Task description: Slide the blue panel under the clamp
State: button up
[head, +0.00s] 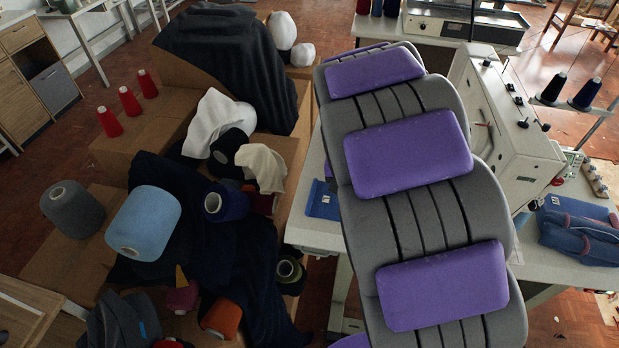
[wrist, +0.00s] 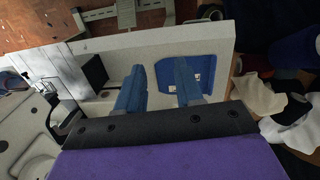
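The blue panel (wrist: 205,70) lies flat on the white worktable, with small white marks on it. Part of it also shows in the head view (head: 323,201), left of my arm, which hides the rest. My gripper (wrist: 159,68) is open, its two blue fingers apart. The right finger overlaps the panel in the wrist view; the left finger is over bare tabletop. I cannot tell whether either finger touches the panel. A dark metal part at the sewing machine (wrist: 62,118), left of the fingers, may be the clamp. In the head view my arm hides this area.
The white worktable (wrist: 150,42) is clear between panel and machine, except for a black block (wrist: 89,72). The sewing machine (head: 505,125) stands right of my arm in the head view. Folded blue cloth (head: 580,230) lies further right. Boxes with yarn cones and cloth fill the left.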

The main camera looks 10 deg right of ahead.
jog(key=w+a+f+p, duration=0.1)
jog(key=w+f, duration=0.3)
jog(key=w, duration=0.2)
jog(key=w+f+p, duration=0.1)
jog(key=w+f, duration=0.2)
jog(key=w, duration=0.3)
jog(key=y+p, duration=0.1)
send_near(309, 202)
jog(key=shift+t, duration=0.4)
jog(key=f, duration=0.2)
jog(key=f+b, duration=0.1)
jog(key=f, duration=0.1)
jog(key=s+f+b, duration=0.1)
jog(key=f, duration=0.1)
jog(key=shift+f, duration=0.15)
jog(key=shift+a+r+p, duration=0.1)
jog(key=shift+r+p, duration=0.1)
jog(key=shift+p, duration=0.35)
jog(key=shift+p, duration=0.6)
jog(key=shift+f, duration=0.35)
jog(key=shift+f+b, duration=0.4)
jog(key=shift+f, duration=0.5)
